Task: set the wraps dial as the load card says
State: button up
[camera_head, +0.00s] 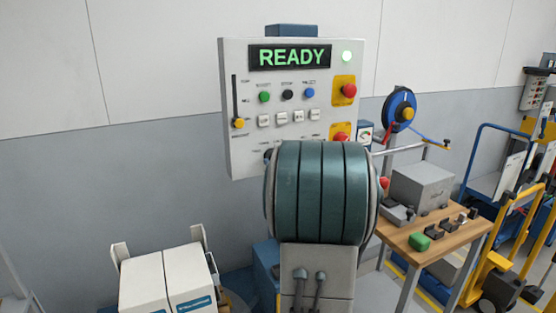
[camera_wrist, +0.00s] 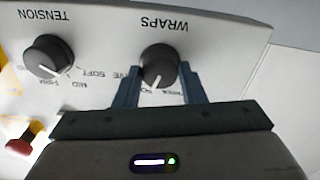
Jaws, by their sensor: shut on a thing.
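The wraps dial (camera_wrist: 160,66) is a round black knob with a white pointer line, under the upside-down word WRAPS in the wrist view. My gripper (camera_wrist: 161,88) is shut on it, one finger on each side. The pointer aims toward the bottom of the picture, slightly left. The fingers partly hide the labels around the dial, so I cannot read the setting. In the head view my arm hides the dial and gripper in front of the grey control panel (camera_head: 243,155), whose display (camera_head: 289,57) reads READY. I cannot make out a load card.
The tension dial (camera_wrist: 47,57) sits left of the wraps dial, and a red button (camera_wrist: 25,138) stands out lower left. In the head view, white boxes (camera_head: 143,285) stand lower left. A wooden table (camera_head: 452,240) with a grey box (camera_head: 421,186) stands right.

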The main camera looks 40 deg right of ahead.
dwell(0.5)
jog(key=o, duration=1)
jog(key=b+v, duration=0.1)
jog(key=v, duration=1.3)
jog(key=shift+d, duration=0.1)
jog(key=shift+w, duration=0.2)
